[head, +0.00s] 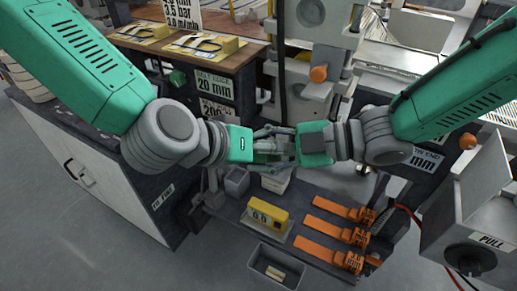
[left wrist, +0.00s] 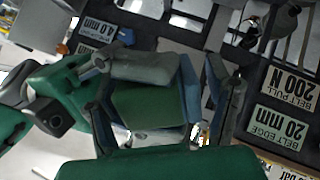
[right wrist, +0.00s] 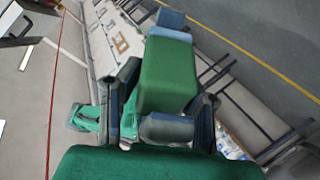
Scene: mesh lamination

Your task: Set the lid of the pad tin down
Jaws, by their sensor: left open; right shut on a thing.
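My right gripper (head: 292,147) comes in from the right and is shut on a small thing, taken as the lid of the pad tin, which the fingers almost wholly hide. In the right wrist view its fingertips (right wrist: 170,25) are close together. My left gripper (head: 262,146) comes in from the left, open, its fingers facing the right gripper's at close range. In the left wrist view its fingers (left wrist: 200,90) stand apart. I cannot tell whether the grippers touch. A pale box (head: 277,181) shows partly below them; I cannot tell whether it is the pad tin.
A yellow device reading 0.0 (head: 267,215) stands on the dark low bench (head: 232,212). Three orange tools (head: 335,231) lie to its right. A grey bin (head: 297,277) holding a pale block is in front. A small grey cup (head: 237,181) stands left. Machinery closes off the back.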

